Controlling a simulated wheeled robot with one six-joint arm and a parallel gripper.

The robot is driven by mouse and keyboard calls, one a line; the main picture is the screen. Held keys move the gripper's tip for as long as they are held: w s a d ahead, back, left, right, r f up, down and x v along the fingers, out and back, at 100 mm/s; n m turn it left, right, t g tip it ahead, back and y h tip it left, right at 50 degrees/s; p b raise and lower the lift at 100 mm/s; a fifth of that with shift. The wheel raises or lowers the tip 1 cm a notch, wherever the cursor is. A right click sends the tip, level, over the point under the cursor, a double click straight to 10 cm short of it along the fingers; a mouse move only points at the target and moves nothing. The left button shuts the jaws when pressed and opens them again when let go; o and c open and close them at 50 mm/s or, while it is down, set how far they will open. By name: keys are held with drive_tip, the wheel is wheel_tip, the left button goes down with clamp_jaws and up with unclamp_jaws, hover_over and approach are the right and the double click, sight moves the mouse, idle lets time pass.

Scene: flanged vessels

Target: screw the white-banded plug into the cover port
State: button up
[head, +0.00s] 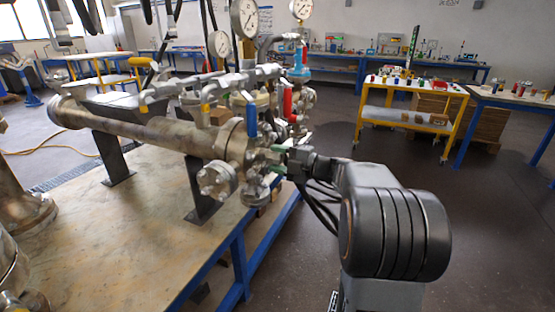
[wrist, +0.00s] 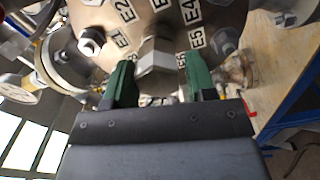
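The round metal cover (wrist: 190,14) fills the top of the wrist view, with labels such as E1, E2, E4 and E5 beside its fittings. A hex-headed metal fitting (wrist: 155,57) sits between the green fingers of my gripper (wrist: 160,68). The fingers stand apart; a gap shows between the hex and the right finger, and the left finger is close to it. I cannot make out a white band on this fitting, so I cannot tell whether it is the plug. In the head view my gripper (head: 278,160) is at the vessel's flanged end, its tips partly hidden among fittings.
The long flanged vessel (head: 150,130) lies on supports on a wooden bench (head: 110,235) with a blue frame. Gauges (head: 244,18), valves and a blue lever (head: 251,120) crowd around the flange. A yellow cart (head: 410,122) stands behind on the right. Open floor lies right of the bench.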

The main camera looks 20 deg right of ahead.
drive_tip(key=shift+o, duration=1.2)
drive_tip(key=p+v, duration=0.3)
drive_tip(key=v, duration=1.1)
drive_tip(key=shift+w+a, duration=0.1)
drive_tip(key=shift+c, duration=0.4)
